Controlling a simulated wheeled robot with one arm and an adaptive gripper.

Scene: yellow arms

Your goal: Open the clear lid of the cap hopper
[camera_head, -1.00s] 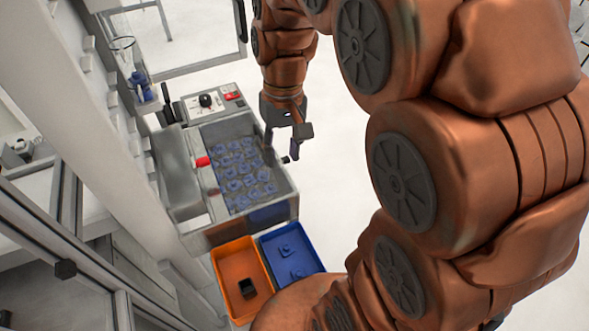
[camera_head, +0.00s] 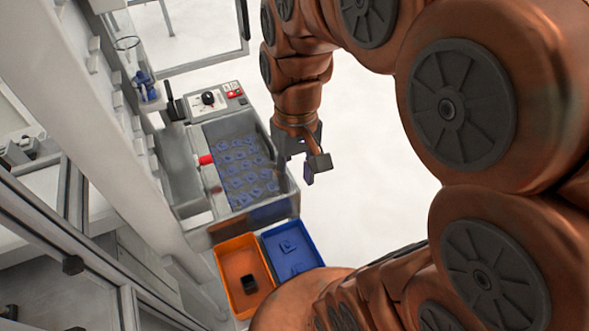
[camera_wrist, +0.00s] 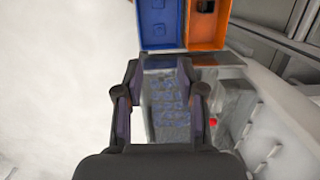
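The cap hopper (camera_head: 283,203) is a grey metal box left of centre in the head view, with several blue caps inside. The caps look hazy, as if seen through the clear lid (camera_head: 238,160), which appears to lie down over them; its edges are hard to make out. A red knob (camera_head: 206,159) sits at the hopper's left side. My gripper (camera_head: 302,167) is beside the hopper's right edge in the head view, apart from it. In the wrist view my gripper (camera_wrist: 160,72) has its fingers spread and empty, with the hopper (camera_wrist: 170,105) showing between and beyond them.
An orange bin (camera_head: 232,262) with a dark block and a blue bin (camera_head: 305,258) with blue parts stand at the hopper's near end. A control panel (camera_head: 213,100) with a dial is at its far end. A machine frame lines the left. Floor at right is clear.

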